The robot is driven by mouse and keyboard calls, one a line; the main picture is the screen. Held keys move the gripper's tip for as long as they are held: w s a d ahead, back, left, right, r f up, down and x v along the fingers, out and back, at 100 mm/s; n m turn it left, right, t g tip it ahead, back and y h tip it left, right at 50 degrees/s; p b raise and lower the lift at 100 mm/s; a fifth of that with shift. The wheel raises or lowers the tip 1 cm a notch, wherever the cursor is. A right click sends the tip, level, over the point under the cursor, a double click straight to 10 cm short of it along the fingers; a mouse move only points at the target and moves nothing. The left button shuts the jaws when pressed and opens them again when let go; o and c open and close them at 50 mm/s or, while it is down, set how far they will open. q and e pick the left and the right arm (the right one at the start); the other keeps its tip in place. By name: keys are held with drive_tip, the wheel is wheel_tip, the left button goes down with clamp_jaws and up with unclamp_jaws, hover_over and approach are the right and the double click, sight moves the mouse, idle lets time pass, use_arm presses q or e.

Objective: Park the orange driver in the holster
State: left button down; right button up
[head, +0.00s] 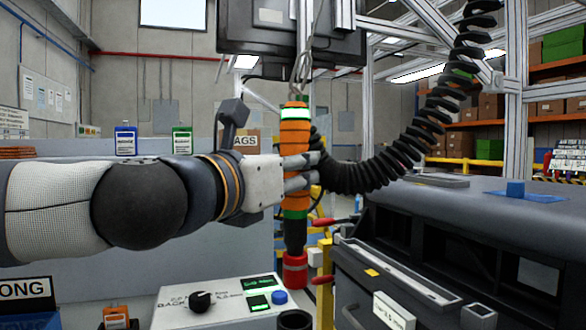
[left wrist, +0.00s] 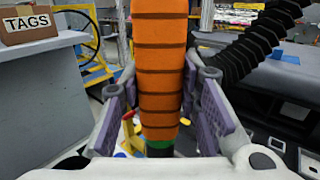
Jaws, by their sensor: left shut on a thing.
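The orange driver (head: 295,135) hangs upright in the middle of the head view, with green bands and a red tip at its lower end. A hook and cable are at its top. My left gripper (head: 303,172) comes in from the left and is shut around the driver's body. In the left wrist view the ribbed orange body (left wrist: 160,75) stands between the two purple finger pads. A dark round cup (head: 295,320), which looks like the holster, is partly cut off at the bottom edge, below the red tip. My right gripper is not in view.
A white control box (head: 215,303) with a black knob stands at the bottom, left of the cup. The dark dashboard module (head: 480,235) fills the right. A black coiled hose (head: 405,150) curves behind the driver.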

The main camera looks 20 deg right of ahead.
use_arm(q)
drive_tip(key=shift+w+f+b, duration=0.2)
drive_tip(key=shift+f+b, duration=0.35)
drive_tip(key=shift+f, duration=0.7)
drive_tip(key=b, duration=0.3)
hover_over(287, 282)
drive_tip(key=d, duration=0.1)
drive_tip(key=shift+w+f, duration=0.25)
drive_tip(key=shift+f, duration=1.2)
drive_tip(key=shift+w+f, duration=0.2)
drive_tip(key=shift+f, duration=1.2)
drive_tip(key=shift+f+b, duration=2.3)
drive_tip(key=shift+f, duration=1.6)
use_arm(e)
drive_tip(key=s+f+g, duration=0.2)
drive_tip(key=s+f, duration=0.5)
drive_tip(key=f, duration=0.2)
use_arm(q)
drive_tip(key=shift+f, duration=0.15)
drive_tip(key=c, duration=1.1)
unclamp_jaws()
